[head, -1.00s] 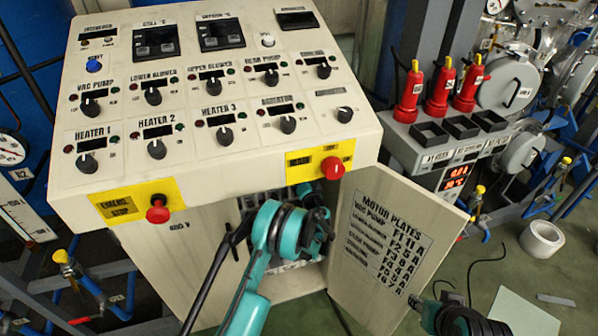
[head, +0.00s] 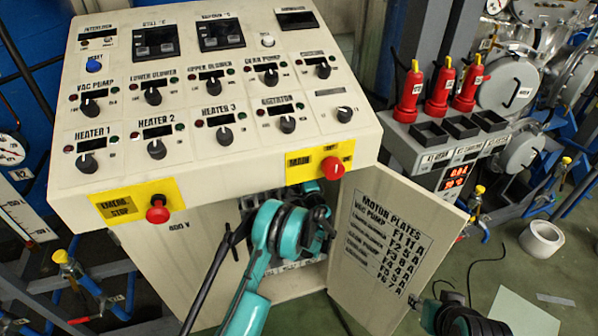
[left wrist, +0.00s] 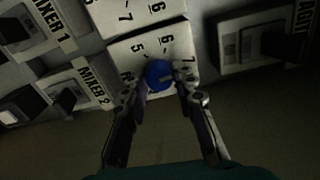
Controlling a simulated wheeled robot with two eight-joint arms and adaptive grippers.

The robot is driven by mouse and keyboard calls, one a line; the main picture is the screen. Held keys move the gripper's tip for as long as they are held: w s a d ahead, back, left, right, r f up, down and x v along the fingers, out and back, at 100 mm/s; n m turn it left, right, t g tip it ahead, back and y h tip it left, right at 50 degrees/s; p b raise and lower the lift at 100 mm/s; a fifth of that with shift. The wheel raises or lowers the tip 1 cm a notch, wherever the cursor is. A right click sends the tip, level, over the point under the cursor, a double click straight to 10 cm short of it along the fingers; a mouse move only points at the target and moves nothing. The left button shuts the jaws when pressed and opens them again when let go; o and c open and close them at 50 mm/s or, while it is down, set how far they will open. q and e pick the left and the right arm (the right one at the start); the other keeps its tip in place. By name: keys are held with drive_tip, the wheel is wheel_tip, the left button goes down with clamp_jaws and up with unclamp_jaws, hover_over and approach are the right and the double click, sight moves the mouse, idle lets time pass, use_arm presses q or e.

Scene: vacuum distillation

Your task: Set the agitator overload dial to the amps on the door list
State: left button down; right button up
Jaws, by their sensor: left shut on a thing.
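In the left wrist view a blue overload dial (left wrist: 159,75) sits on a pale block with printed numbers, 5, 6 and 7 readable around it. My left gripper (left wrist: 160,88) has a fingertip on each side of this dial and is shut on it. In the head view my teal left arm reaches into the open cabinet below the panel, and its fingertips are hidden. The cabinet door (head: 385,250) stands open with the "MOTOR PLATES" list; the top line reads VAC PUMP 11 A, and the lower lines are hard to read. Part of my right arm shows at the lower right; its gripper is not visible.
The control panel (head: 230,170) with knobs overhangs the cabinet opening. A red emergency stop button (head: 157,211) and a red main switch (head: 332,168) stick out above my arm. Labels MIXER 1, MIXER 2 and a partly cut AGIT label lie around the dial.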

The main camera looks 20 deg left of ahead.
use_arm(q)
drive_tip(key=shift+m, duration=0.5)
drive_tip(key=c, duration=1.2)
unclamp_jaws()
drive_tip(key=v, duration=1.2)
drive_tip(key=shift+d, duration=0.15)
